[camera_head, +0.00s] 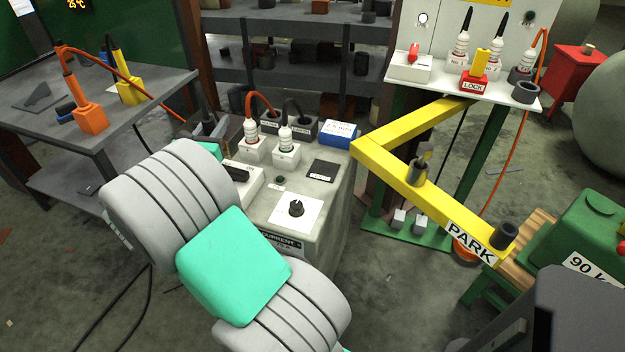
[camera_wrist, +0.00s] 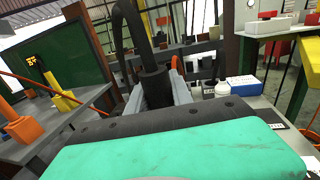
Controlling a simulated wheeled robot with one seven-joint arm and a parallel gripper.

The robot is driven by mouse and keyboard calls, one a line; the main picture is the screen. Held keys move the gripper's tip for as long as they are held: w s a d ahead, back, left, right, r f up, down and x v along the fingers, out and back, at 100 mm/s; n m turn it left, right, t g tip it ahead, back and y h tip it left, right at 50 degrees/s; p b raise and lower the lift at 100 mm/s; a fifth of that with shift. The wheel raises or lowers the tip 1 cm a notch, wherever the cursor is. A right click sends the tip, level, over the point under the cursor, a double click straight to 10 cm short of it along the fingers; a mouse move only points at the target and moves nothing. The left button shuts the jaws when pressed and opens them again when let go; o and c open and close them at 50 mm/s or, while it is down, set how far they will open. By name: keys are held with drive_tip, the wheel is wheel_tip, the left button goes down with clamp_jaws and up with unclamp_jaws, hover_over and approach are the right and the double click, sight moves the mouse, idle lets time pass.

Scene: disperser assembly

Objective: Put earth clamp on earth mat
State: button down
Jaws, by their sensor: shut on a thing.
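My gripper (camera_wrist: 168,88) is shut on a black cylindrical piece (camera_wrist: 155,85) with a thick black cable looping up from it. This is probably the earth clamp; its lower end is hidden behind my wrist. In the head view my arm hides most of the gripper, and a dark cabled part (camera_head: 206,118) shows just beyond it, by the back left of the grey machine. A flat dark grey plate (camera_head: 48,92) lies on the left table and may be the earth mat; I cannot tell for sure.
The left table (camera_head: 150,85) holds an orange block (camera_head: 90,117) and a yellow block (camera_head: 129,90), both cabled. The grey machine (camera_head: 320,205) carries white plugs and a blue box (camera_head: 338,134). A yellow bar marked PARK (camera_head: 400,175) juts out on the right. Shelves stand behind.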

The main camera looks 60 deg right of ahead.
drive_tip(key=s+d+m+g+b, duration=0.35)
drive_tip(key=s+d+g, duration=0.35)
drive_tip(key=s+d, duration=0.45)
drive_tip(key=shift+m+h, duration=0.4)
drive_tip(key=shift+m, duration=0.05)
drive_tip(key=shift+s+d+f+b, duration=0.45)
drive_tip(key=shift+s+d+f, duration=1.2)
drive_tip(key=shift+f, duration=0.6)
drive_tip(key=shift+s+d+f+b, duration=0.5)
drive_tip(key=shift+s+d+f, duration=1.15)
drive_tip(key=shift+f, duration=0.6)
drive_tip(key=shift+s+d+f+b, duration=0.45)
drive_tip(key=shift+s+d+f, duration=0.95)
drive_tip(key=shift+d+f, duration=0.65)
drive_tip(key=shift+a+f, duration=0.2)
drive_tip(key=shift+a, duration=0.05)
drive_tip(key=shift+f, duration=0.15)
drive_tip(key=c, duration=1.1)
unclamp_jaws()
drive_tip(key=shift+f, duration=0.1)
